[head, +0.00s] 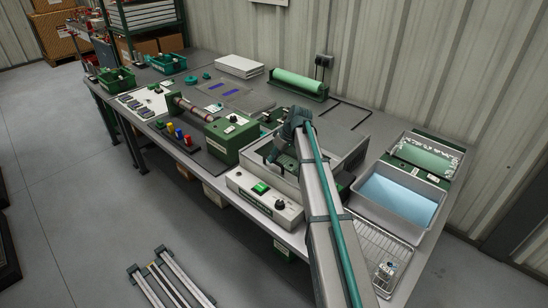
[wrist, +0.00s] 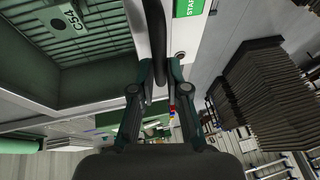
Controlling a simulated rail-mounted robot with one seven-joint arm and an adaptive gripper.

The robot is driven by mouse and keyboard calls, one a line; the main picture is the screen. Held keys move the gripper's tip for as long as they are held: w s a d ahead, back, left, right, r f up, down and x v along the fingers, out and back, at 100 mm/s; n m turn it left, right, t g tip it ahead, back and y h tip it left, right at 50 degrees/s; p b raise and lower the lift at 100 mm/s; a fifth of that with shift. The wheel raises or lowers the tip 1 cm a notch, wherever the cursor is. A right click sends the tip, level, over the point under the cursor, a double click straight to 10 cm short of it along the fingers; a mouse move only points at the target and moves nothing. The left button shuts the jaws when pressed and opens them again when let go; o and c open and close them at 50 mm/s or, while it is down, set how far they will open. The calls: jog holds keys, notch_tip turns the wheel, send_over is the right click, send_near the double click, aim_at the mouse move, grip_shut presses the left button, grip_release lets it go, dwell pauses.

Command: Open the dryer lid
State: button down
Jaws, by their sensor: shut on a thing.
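The dryer (head: 262,198) is a pale box on the front of the bench, with a green START button (head: 260,188) and a dark knob on its front panel. My gripper (wrist: 158,95) is shut on a dark bar handle (wrist: 154,35) in the wrist view. The START button (wrist: 188,8) shows beside the handle there. A dark green ribbed chamber with a plate marked C54 (wrist: 68,20) lies left of the handle. In the head view my arm hides much of the dryer and the handle. I cannot tell how far the lid is raised.
A tray of blue liquid (head: 400,198) and a wire rack (head: 375,255) stand right of my arm. A green machine with a roller (head: 232,138) stands to the left. A green roll (head: 300,83) lies at the back.

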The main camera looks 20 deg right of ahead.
jog(key=w+d+b, duration=0.1)
jog(key=w+d, duration=0.3)
jog(key=d, duration=0.2)
jog(key=w+d+b, duration=0.1)
jog(key=w+d, duration=0.3)
jog(key=d, duration=0.2)
jog(key=w+d+b, duration=0.2)
jog(key=w+d, duration=0.2)
jog(key=d, duration=0.2)
jog(key=shift+d, duration=0.2)
jog(key=c, duration=1.2)
grip_release()
jog(key=shift+s, duration=0.1)
jog(key=v, duration=1.2)
